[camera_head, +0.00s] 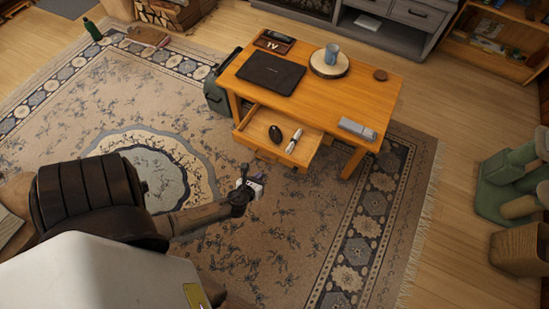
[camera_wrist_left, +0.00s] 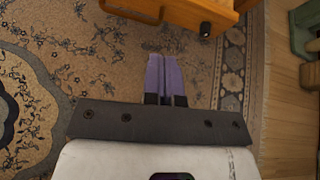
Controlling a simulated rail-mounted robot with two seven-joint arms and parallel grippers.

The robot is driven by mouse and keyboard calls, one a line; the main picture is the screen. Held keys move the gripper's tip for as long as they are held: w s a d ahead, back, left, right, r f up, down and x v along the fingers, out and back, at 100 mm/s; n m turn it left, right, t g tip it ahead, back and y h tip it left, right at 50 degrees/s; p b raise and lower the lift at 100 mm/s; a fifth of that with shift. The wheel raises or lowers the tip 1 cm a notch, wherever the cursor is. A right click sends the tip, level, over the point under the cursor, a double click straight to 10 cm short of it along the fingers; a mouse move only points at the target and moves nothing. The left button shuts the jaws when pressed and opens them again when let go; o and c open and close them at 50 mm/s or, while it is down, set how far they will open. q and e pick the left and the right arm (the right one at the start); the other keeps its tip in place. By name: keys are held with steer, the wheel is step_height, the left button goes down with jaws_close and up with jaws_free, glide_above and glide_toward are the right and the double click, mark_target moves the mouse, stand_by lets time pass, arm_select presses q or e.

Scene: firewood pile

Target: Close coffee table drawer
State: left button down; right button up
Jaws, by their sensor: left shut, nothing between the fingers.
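The wooden coffee table (camera_head: 340,92) stands on the patterned rug. Its drawer (camera_head: 262,122) is pulled out on the near side, with a dark oval item (camera_head: 275,133) and a pale slim item (camera_head: 294,141) inside. My right gripper is not in view.
On the tabletop are a dark laptop (camera_head: 271,73), a mug (camera_head: 332,53) on a wood slice and a grey case (camera_head: 357,129). A dark green bag (camera_head: 216,98) leans by the table's left side. A green cat tree (camera_head: 505,175) stands at right. The rug before the drawer is clear.

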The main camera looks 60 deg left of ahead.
arm_select(q)
steer(key=m, duration=0.1)
steer(key=b, duration=0.6)
glide_toward(277, 155)
steer(key=shift+m, duration=0.3)
steer(key=x, duration=0.5)
steer(key=shift+w+f, duration=0.1)
steer(key=shift+f, duration=0.5)
steer(key=shift+w+a, duration=0.45)
steer(key=shift+w, duration=0.15)
steer(key=shift+r, duration=0.1)
